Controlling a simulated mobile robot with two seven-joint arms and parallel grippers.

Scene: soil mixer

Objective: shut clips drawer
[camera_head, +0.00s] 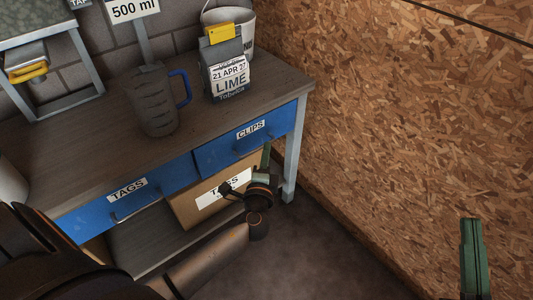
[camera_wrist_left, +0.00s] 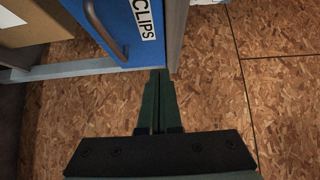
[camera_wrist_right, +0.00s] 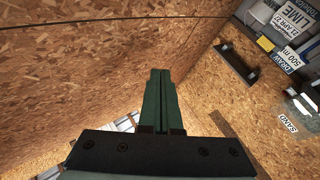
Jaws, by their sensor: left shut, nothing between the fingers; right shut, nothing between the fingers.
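The clips drawer (camera_head: 222,151) is a blue drawer with a white CLIPS label under the right end of the bench top. Its front looks about flush with the bench front, and no drawer interior shows; a small gap cannot be ruled out. In the left wrist view the drawer front (camera_wrist_left: 115,40) shows its curved handle (camera_wrist_left: 106,32). My left gripper (camera_head: 266,146) is shut and empty, fingers upright just in front of the drawer's lower part. Whether its tips touch the drawer, I cannot tell. My right gripper (camera_head: 471,222) is shut and empty, far right, by the chipboard wall.
The tags drawer (camera_head: 95,212) is left of the clips drawer. A cardboard box (camera_head: 185,208) stands on the shelf below. On the bench (camera_head: 85,150) are a jug (camera_head: 153,103), a lime bag (camera_head: 228,75) and a white bucket (camera_head: 245,30). A bench leg (camera_head: 294,150) stands right of the drawer.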

